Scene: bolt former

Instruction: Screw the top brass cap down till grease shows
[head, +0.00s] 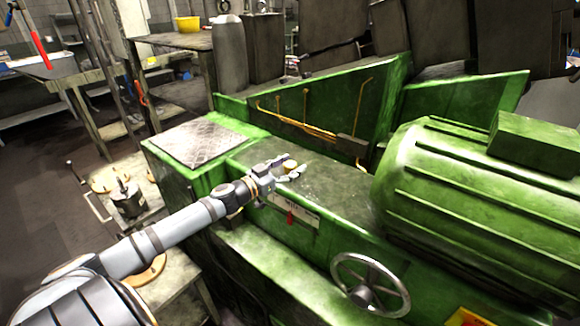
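A small brass cap (290,165) sits low on the flat top of the green machine (330,190). My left arm reaches in from the lower left, and my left gripper (288,169) is at this cap. One finger shows on the far side of the cap and one on the near side. The cap is between the fingertips, but I cannot tell whether they touch it. No grease can be made out at this size. My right gripper is not in view.
A handwheel (370,284) is on the machine's front, and a large ribbed green motor housing (470,200) stands at the right. Brass pipes (310,127) run along the back panel. A small bench with a pot (128,198) stands left.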

